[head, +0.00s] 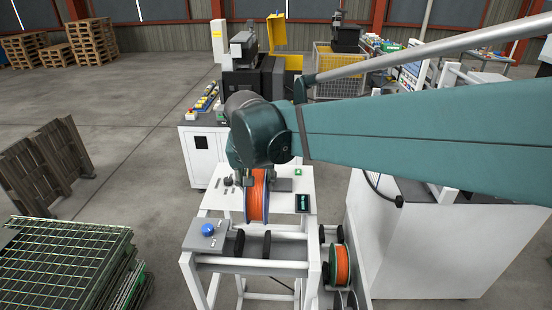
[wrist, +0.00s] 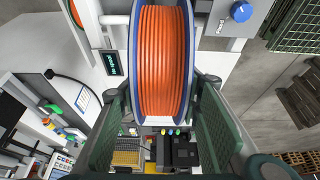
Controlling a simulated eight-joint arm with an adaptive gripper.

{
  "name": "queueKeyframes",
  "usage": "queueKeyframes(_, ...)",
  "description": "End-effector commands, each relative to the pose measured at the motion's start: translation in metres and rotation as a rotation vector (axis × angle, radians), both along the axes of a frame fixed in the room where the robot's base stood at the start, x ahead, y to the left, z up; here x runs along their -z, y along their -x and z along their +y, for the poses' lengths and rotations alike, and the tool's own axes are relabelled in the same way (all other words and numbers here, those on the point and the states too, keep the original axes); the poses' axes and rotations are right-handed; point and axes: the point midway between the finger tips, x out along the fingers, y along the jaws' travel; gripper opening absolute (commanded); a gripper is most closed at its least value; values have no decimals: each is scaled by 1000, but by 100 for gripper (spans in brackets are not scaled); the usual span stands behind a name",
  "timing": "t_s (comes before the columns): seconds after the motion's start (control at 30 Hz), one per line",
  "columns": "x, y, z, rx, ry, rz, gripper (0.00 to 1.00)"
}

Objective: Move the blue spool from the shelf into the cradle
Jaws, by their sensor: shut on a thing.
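The blue spool (head: 257,200) has blue flanges and orange winding. It is upright and hangs below my arm, over the white stand. In the wrist view the blue spool (wrist: 163,60) fills the space between my fingers. My gripper (wrist: 163,100) is shut on it, one finger on each side; in the head view the arm partly hides the grip. The cradle looks to be the pair of black supports (head: 239,244) on the white frame, just in front of and below the spool. I cannot tell the exact height gap. No spool lies between these supports.
A green-flanged spool (head: 341,265) with orange winding sits low, right of the stand. A small display (head: 303,203) is at right. A white cabinet (head: 400,250) stands close on the right.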

Motion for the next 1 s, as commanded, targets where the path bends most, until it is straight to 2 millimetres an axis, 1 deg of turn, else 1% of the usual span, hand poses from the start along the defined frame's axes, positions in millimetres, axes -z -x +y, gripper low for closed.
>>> queueKeyframes(0.03, -2, 8, 5, -3, 0, -1, 13)
queueKeyframes(0.1, -4, 17, 10, -2, 0, -1, 13)
queueKeyframes(0.2, -6, 28, 16, -2, 0, 0, 13)
queueKeyframes(0.3, -7, 34, 18, 0, -1, 0, 13)
queueKeyframes(0.47, -8, 38, 20, 2, -1, 0, 13)
queueKeyframes(1.0, -5, 38, 20, 1, 0, 0, 13)
